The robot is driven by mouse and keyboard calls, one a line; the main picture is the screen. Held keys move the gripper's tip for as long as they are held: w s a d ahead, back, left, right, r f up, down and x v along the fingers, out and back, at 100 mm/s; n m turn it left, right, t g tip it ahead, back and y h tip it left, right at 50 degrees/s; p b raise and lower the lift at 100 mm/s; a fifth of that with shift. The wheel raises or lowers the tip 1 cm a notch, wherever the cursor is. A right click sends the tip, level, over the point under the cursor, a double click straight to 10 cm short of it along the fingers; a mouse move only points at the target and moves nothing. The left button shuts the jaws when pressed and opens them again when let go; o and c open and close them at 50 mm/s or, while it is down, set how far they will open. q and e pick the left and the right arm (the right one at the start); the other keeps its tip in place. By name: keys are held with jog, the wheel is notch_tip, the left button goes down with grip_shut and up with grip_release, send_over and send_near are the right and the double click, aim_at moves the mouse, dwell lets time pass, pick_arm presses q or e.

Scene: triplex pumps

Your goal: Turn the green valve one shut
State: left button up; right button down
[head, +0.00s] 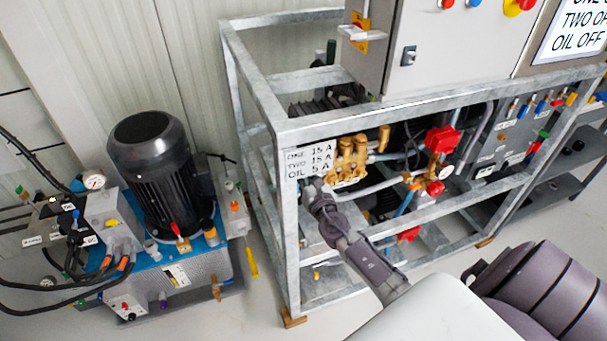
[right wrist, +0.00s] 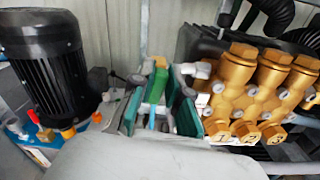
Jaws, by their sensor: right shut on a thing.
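The green valve handle (right wrist: 157,86) shows in the right wrist view as a bright green piece between my finger pads. My right gripper (right wrist: 160,108) is shut on it, with dark green pads on both sides. In the head view my right gripper (head: 317,188) reaches from the lower right to the frame's near left corner post, just below the label plate. The valve is hidden there behind the gripper and post. How far the handle is turned cannot be told. My left gripper is not in view.
The galvanised frame (head: 290,225) surrounds the brass triplex pump (head: 352,158), which is close right of the gripper in the wrist view (right wrist: 262,85). A black motor unit (head: 150,160) stands left. Red valves (head: 441,139) and pipes are to the right. Floor shows between motor unit and frame.

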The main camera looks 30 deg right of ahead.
jog(key=shift+s+d+f+m+b, duration=0.15)
jog(key=shift+m+b, duration=0.55)
jog(key=shift+m, duration=1.9)
jog(key=shift+w+d+f+m+b, duration=0.25)
jog(key=shift+m+b, duration=0.45)
jog(key=shift+m, duration=1.9)
jog(key=shift+s+d+f+m+b, duration=0.2)
jog(key=shift+m+b, duration=0.5)
jog(key=shift+m, duration=1.9)
jog(key=shift+a+m, duration=0.15)
jog(key=shift+m, duration=0.15)
jog(key=shift+f, duration=0.1)
jog(key=c, duration=1.1)
grip_release()
jog(key=shift+c, duration=0.2)
